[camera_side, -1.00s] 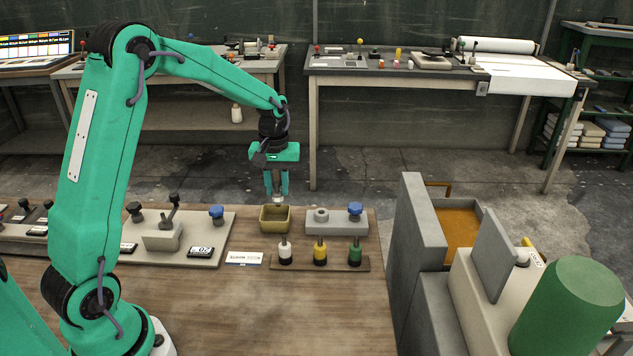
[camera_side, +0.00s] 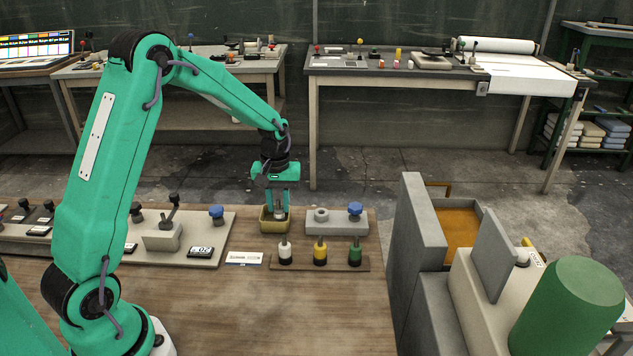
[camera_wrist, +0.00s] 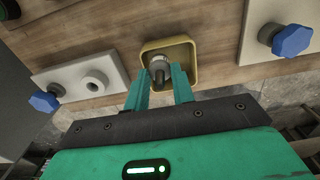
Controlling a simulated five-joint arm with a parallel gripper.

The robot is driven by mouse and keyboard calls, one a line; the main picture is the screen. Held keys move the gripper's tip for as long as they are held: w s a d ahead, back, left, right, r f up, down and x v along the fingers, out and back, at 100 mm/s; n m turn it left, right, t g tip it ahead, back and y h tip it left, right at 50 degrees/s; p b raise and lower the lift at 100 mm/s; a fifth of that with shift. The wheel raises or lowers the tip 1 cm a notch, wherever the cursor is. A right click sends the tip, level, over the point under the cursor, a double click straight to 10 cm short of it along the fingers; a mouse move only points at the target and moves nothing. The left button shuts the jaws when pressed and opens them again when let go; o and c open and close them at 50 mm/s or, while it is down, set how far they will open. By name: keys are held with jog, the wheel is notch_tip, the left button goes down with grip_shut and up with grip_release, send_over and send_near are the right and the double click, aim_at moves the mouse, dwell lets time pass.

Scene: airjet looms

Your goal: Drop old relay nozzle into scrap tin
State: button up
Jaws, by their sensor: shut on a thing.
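The scrap tin is a small yellowish open box (camera_side: 266,225) near the back edge of the bench in the side view. It also shows in the wrist view (camera_wrist: 188,44). My gripper (camera_side: 280,212) points straight down over the tin, its fingertips at the level of the rim or just inside. It is shut on the old relay nozzle, a small grey metal piece (camera_wrist: 160,68), which sits within the tin's outline in the wrist view. In the side view the nozzle's low end is partly hidden by the tin's front wall. I cannot tell whether it touches the floor of the tin.
Right of the tin stands a light block (camera_side: 336,228) with a ring and a blue knob (camera_side: 355,210). In front is a wooden rack (camera_side: 320,262) with white, yellow and green bottles. Left is a plate (camera_side: 190,246) with a lever and another blue knob. A grey machine (camera_side: 420,240) rises at right.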

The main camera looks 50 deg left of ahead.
jog(key=o, duration=1.1)
notch_tip(320, 180, up, 7)
jog(key=shift+r, duration=0.4)
jog(key=s+d+r+m+t, duration=0.35)
jog(key=s+d+r, duration=0.35)
jog(key=s+r, duration=0.3)
jog(key=s+d+m, duration=0.1)
jog(key=s, duration=0.3)
jog(key=s+d+r+m+t, duration=0.1)
jog(key=s+d+m, duration=0.1)
jog(key=s, duration=0.2)
jog(key=s+d+m+t, duration=0.1)
jog(key=s+d+m, duration=0.1)
jog(key=s, duration=0.2)
jog(key=shift+s+r+m, duration=0.15)
jog(key=shift+s+m, duration=0.1)
